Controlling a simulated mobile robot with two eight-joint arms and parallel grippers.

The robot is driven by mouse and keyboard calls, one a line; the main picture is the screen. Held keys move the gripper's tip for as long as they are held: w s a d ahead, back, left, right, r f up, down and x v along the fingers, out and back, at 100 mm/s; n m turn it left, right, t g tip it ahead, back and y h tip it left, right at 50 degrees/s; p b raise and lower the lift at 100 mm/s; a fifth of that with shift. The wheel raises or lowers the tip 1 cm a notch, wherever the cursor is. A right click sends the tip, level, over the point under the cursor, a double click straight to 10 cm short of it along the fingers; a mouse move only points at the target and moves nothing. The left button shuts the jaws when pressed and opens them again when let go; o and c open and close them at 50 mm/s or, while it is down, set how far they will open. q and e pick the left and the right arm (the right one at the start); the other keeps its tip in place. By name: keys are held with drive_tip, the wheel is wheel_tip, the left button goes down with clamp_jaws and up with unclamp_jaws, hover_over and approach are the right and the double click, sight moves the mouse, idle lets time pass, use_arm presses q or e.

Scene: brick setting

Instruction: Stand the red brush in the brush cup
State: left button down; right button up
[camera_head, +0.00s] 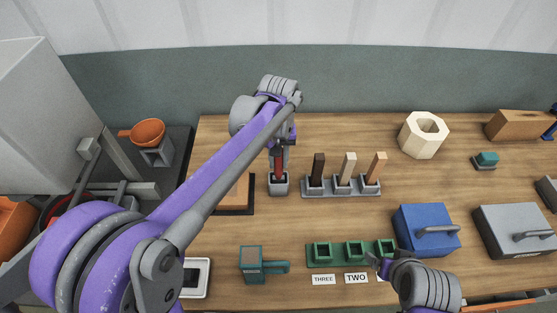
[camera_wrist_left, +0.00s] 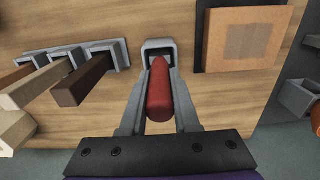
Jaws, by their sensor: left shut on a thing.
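My left gripper (camera_head: 280,150) reaches over the table and is shut on the red brush (camera_head: 279,166), which it holds upright. The brush also shows between the two fingers in the left wrist view (camera_wrist_left: 160,95). The grey brush cup (camera_head: 279,188) stands directly below. In the left wrist view the brush's far end overlaps the mouth of the cup (camera_wrist_left: 145,48); how deep it sits inside is hidden. My right gripper (camera_head: 383,266) is low at the green tray, and its fingers are too small to read.
A grey rack (camera_head: 340,190) with three wooden-looking bars stands right of the cup. A framed tan board (camera_head: 235,195) lies left. In front are a teal mug-like block (camera_head: 252,264), a green tray (camera_head: 338,254) and a blue box (camera_head: 425,228). Table between is clear.

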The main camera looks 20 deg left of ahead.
use_arm(q)
drive_tip(key=shift+f, duration=0.2)
drive_tip(key=shift+f, duration=0.2)
drive_tip(key=c, duration=0.7)
unclamp_jaws()
drive_tip(key=shift+r, duration=0.1)
drive_tip(key=shift+o, duration=0.2)
wheel_tip(320, 180, up, 12)
drive_tip(key=shift+f, duration=0.15)
drive_tip(key=shift+r, duration=0.2)
drive_tip(key=shift+s+a, duration=0.1)
drive_tip(key=shift+s, duration=0.2)
drive_tip(key=s+a+f+m+t, duration=0.1)
drive_tip(key=s+a+f+t, duration=0.1)
drive_tip(key=s+f, duration=0.5)
drive_tip(key=s+a+f+m+t, duration=0.2)
drive_tip(key=s+f+t, duration=0.1)
drive_tip(key=s+f, duration=0.5)
drive_tip(key=s, duration=0.3)
drive_tip(key=shift+a+t, duration=0.3)
drive_tip(key=shift+t, duration=0.1)
